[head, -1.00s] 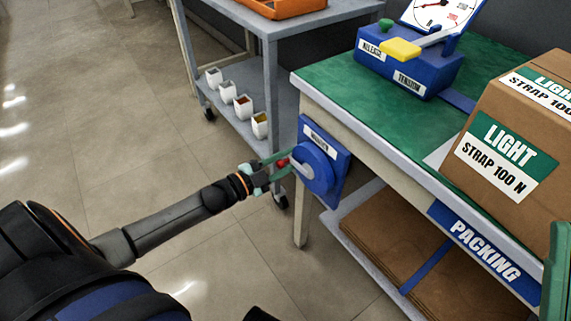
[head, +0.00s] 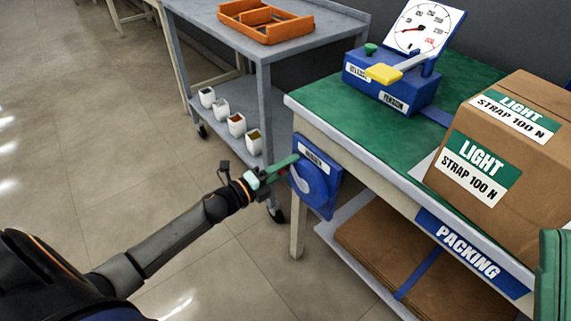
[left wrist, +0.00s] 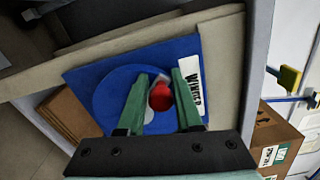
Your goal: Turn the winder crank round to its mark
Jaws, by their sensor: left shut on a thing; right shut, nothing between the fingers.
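The winder is a blue plate (head: 327,205) with a round blue disc (head: 318,180) on the packing table's end. Its grey crank arm (head: 298,181) points up and left from the disc. My left gripper (head: 286,168) is shut on the crank's red knob, mostly hidden by the fingers in the head view. In the left wrist view the red knob (left wrist: 161,97) sits between the green fingers, with the WINDER label (left wrist: 190,85) beside it. I cannot make out the mark. My right gripper (head: 553,272) shows only partly at the right edge, shut and empty.
The green-topped table (head: 335,100) carries a blue tension unit (head: 392,90) with a dial (head: 428,28) and a carton (head: 505,150). A grey cart (head: 262,95) with an orange tray (head: 285,20) and several small pots stands behind my left arm. Floor at left is clear.

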